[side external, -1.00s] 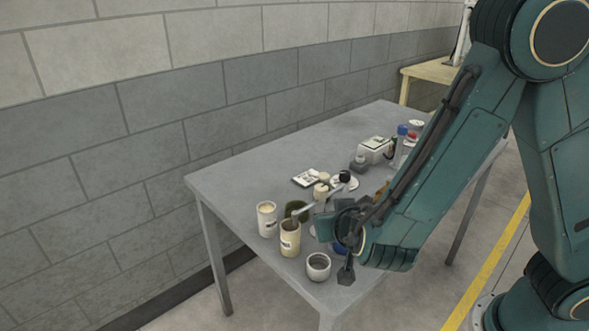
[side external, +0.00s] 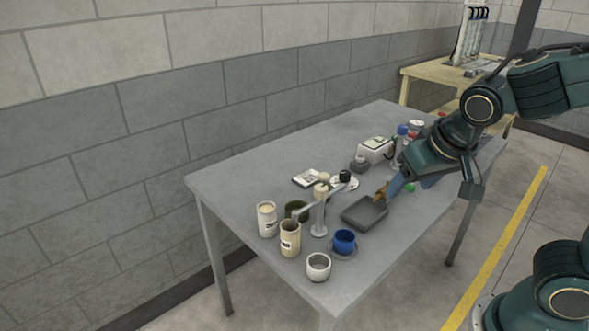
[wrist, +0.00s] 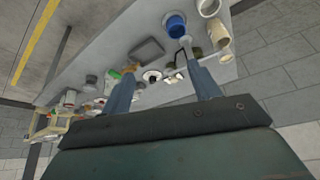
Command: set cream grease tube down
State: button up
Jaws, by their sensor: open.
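A cream upright piece (side external: 321,207) stands among the containers at the near left, well apart from my gripper. A cream container with a dark mouth (side external: 290,242) and a paler cream one (side external: 267,222) stand beside it. I cannot tell which of these cream things is the grease tube.
A grey tray (side external: 364,214), a blue cup (side external: 344,240) and a white cup (side external: 318,268) stand near the front. A white box (side external: 374,151) and several bottles crowd the far right. The table's left and back surface (side external: 270,165) is clear.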

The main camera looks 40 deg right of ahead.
jog(key=s+r+n+y, duration=0.1)
jog(key=s+r+n, duration=0.3)
jog(key=s, duration=0.4)
jog(key=shift+s+a+r+t+y, duration=0.15)
jog(key=shift+r+t+y, duration=0.25)
jog(key=shift+r, duration=0.2)
